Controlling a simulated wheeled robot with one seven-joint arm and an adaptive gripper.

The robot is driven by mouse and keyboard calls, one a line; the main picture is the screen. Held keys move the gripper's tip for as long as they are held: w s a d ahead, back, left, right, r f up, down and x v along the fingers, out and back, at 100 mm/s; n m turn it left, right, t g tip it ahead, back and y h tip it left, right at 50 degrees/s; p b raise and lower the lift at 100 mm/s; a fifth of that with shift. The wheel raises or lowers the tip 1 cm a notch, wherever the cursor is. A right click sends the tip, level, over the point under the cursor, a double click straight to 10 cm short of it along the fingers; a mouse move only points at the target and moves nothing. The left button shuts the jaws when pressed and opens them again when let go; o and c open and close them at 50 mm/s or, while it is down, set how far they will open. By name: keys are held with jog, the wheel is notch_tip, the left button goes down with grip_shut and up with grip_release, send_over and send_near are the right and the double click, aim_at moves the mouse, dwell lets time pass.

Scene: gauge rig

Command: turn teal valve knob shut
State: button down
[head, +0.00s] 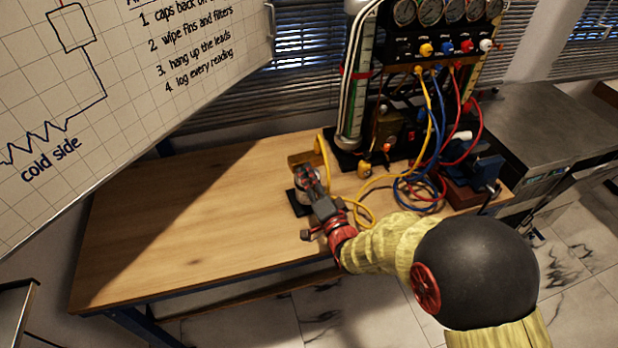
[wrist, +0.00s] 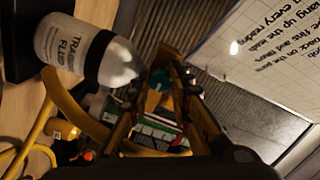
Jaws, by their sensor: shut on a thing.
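The teal valve knob (wrist: 158,79) shows in the wrist view between the tips of my gripper (wrist: 166,76). The fingers are shut on it, and they cover part of it. In the head view my gripper (head: 305,173) is over the small rig on the wooden table, and I cannot make out the knob there. A white bottle with a dark band, labelled as training fluid (wrist: 78,50), is right beside the fingers in the wrist view. How far the knob is turned cannot be told.
A gauge rig (head: 425,45) with coloured valves stands at the back right. Yellow, blue and red hoses (head: 410,190) lie coiled right of my gripper. The left of the wooden table (head: 190,220) is clear. A whiteboard (head: 120,90) hangs at upper left.

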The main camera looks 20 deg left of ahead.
dwell(0.4)
jog(key=c, duration=1.6)
grip_release()
jog(key=v, duration=1.2)
